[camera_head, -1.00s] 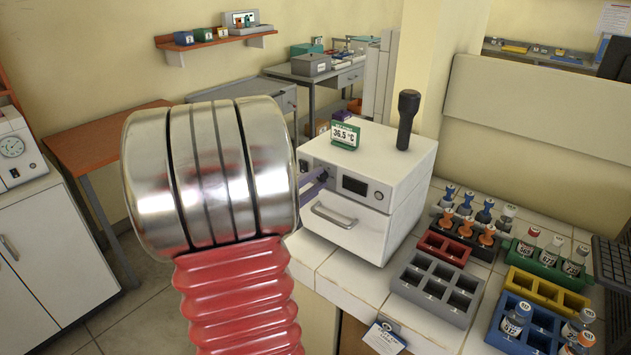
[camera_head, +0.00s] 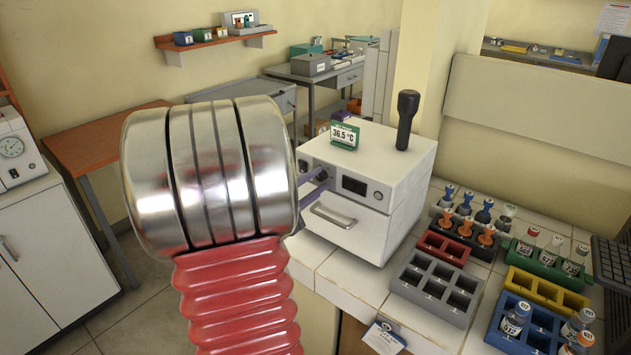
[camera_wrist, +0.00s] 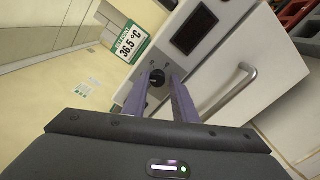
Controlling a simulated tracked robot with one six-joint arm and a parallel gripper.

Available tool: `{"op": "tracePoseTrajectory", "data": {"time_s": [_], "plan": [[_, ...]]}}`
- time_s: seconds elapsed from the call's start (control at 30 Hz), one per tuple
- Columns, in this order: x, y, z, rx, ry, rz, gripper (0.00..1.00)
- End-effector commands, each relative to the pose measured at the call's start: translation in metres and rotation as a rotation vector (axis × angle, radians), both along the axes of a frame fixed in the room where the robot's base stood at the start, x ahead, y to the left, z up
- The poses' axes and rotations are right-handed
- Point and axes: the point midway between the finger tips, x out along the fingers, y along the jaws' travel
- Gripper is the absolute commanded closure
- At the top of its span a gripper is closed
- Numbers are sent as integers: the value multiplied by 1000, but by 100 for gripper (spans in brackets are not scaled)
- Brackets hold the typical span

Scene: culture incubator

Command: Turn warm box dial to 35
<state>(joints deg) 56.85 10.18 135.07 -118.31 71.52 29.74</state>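The warm box (camera_head: 372,190) is a white box on the tiled bench, with a dark display and a drawer handle on its front. Its black dial (camera_wrist: 157,77) is on the front panel in the wrist view, beside small panel markings. My gripper (camera_wrist: 158,80) has two purple fingers, one on each side of the dial. The fingers are apart, with what look like narrow gaps to the dial; contact is not clear. In the head view my arm hides part of the panel's left side. The dial's setting is too small to read.
A green-framed sign (camera_head: 345,134) reading 36.5 °C and a black upright handle (camera_head: 406,120) stand on the box. A grey rack (camera_head: 436,287), a red rack (camera_head: 443,247) and several vial racks stand to the right. An orange-topped table (camera_head: 100,138) is at the left.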

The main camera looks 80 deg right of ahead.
Motion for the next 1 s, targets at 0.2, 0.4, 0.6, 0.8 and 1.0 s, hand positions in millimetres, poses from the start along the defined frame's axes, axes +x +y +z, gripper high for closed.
{"op": "tracePoseTrajectory", "data": {"time_s": [0.2, 0.4, 0.6, 0.8, 1.0], "plan": [[0, 0, 0, 0, 0, 1, 62], [1, 0, 1, -2, 0, 1, 62], [3, 4, 1, -4, -1, 3, 62], [11, 22, 1, -3, -1, 5, 62], [22, 47, 1, -3, -1, 6, 62]]}}
